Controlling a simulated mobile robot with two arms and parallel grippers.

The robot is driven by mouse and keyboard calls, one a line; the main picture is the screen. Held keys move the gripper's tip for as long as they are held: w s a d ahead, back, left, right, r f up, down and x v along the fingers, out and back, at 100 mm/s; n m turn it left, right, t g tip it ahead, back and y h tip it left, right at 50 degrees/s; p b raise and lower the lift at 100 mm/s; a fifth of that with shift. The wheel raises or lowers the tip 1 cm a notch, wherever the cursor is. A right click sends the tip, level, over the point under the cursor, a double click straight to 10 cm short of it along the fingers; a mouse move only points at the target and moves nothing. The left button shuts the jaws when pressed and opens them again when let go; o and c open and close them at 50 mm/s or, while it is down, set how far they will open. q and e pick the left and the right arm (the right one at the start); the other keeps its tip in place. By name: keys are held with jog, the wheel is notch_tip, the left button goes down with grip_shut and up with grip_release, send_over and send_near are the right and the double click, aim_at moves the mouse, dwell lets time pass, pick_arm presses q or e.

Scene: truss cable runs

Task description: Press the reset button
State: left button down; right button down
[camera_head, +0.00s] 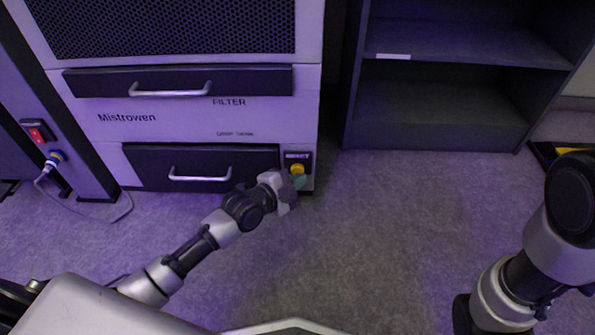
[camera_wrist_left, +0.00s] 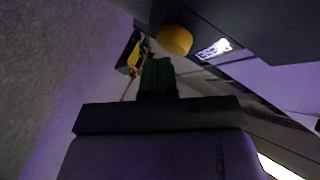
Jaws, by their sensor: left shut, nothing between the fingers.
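The reset button is a round yellow knob (camera_head: 297,169) on a small dark panel at the lower right corner of the Mistrowen cabinet (camera_head: 180,118). In the left wrist view the yellow button (camera_wrist_left: 175,40) stands out from a dark panel, beside a small white label (camera_wrist_left: 214,48). My left gripper (camera_head: 298,182) is shut and empty, its tips very close to the button, just below it in the picture. In the left wrist view the dark closed fingers (camera_wrist_left: 158,72) point to just below the button; I cannot tell whether they touch it.
The cabinet has two dark drawers with metal handles (camera_head: 200,174). A red switch (camera_head: 38,133) and a blue plug with a cable (camera_head: 55,157) are at the left. A dark shelf unit (camera_head: 440,136) stands at the right. The grey floor (camera_head: 380,230) between is clear.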

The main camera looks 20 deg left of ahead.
pick_arm(q)
jog(key=shift+w+a, duration=0.15)
jog(key=shift+w, duration=0.4)
dwell(0.4)
jog(key=shift+s+d+p, duration=0.25)
jog(key=shift+s+p, duration=0.45)
jog(key=shift+s, duration=0.25)
